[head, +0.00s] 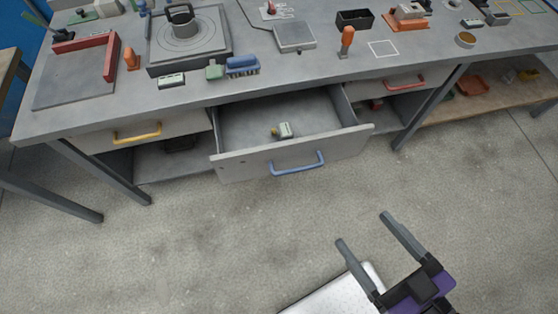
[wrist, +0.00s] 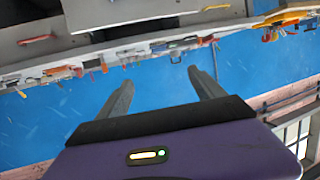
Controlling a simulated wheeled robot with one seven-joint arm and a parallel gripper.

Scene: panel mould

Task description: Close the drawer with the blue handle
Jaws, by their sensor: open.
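The drawer with the blue handle stands pulled out from under the workbench in the head view, its front panel (head: 235,167) facing me. The blue handle (head: 298,164) is a bar across the right part of that front. A small green and white object (head: 283,130) lies inside the drawer. My gripper (head: 362,228) is open and empty, below and to the right of the drawer in the head view, apart from the handle. In the wrist view my two grey fingers (wrist: 160,82) are spread with nothing between them.
The grey workbench top (head: 350,75) holds tools, trays and a round mould (head: 182,30). A closed drawer with a yellow handle (head: 137,133) is at left, one with a red handle (head: 405,83) at right. Bench legs (head: 430,107) stand beside. The floor (head: 200,240) in front is clear.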

